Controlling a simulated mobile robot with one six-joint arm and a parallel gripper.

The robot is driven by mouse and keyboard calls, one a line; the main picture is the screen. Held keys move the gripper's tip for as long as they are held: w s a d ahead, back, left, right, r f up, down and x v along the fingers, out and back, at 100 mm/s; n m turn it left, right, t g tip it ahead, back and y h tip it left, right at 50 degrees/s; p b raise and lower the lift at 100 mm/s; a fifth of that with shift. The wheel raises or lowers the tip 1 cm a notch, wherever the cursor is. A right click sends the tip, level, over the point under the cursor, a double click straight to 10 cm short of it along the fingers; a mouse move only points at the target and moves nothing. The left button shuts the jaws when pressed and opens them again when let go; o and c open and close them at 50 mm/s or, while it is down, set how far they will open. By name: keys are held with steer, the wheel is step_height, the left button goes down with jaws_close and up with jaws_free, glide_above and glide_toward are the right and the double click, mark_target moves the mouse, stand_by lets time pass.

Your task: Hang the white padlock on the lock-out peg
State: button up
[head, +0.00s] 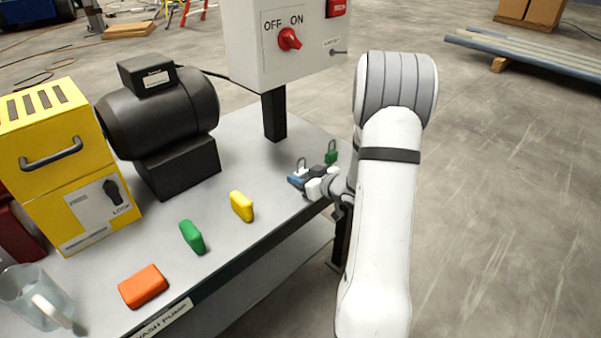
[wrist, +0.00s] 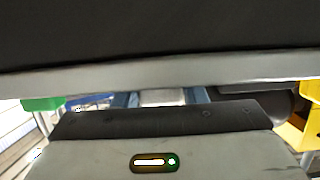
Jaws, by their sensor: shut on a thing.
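The white padlock (head: 301,171) is at the far right end of the grey bench, its shackle pointing up. My gripper (head: 299,181) is shut on it, with blue fingertips at its body; the gripper partly hides it. In the wrist view a white block of the padlock (wrist: 162,97) shows between the blue fingertips (wrist: 132,100). I cannot tell whether the padlock touches the bench. The lock-out peg (head: 340,52) is a small dark peg sticking out from the grey switch box, under a small label, above and right of my gripper. The peg is bare.
A green padlock (head: 331,157) stands just right of my gripper. The switch box (head: 262,62) with a red knob (head: 289,39) stands on a black post (head: 274,115). A black motor (head: 165,115), yellow box (head: 60,160) and several coloured blocks occupy the bench's left.

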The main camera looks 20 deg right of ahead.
mark_target(302, 170)
steer(key=shift+c, duration=1.1)
steer(key=shift+s+d+r+p, duration=0.3)
steer(key=shift+s+r+p, duration=0.25)
steer(key=shift+s, duration=0.2)
steer(key=shift+s+d+r+p, duration=0.3)
steer(key=shift+s+r+p, duration=0.3)
steer(key=shift+s, duration=0.15)
steer(key=shift+s+d+r+p, duration=0.3)
steer(key=shift+s+r+p, duration=0.25)
steer(key=shift+s, duration=0.2)
steer(key=shift+s+d+r+p, duration=0.15)
steer(key=shift+s+r+p, duration=0.2)
steer(key=shift+s, duration=0.2)
steer(key=shift+f, duration=0.1)
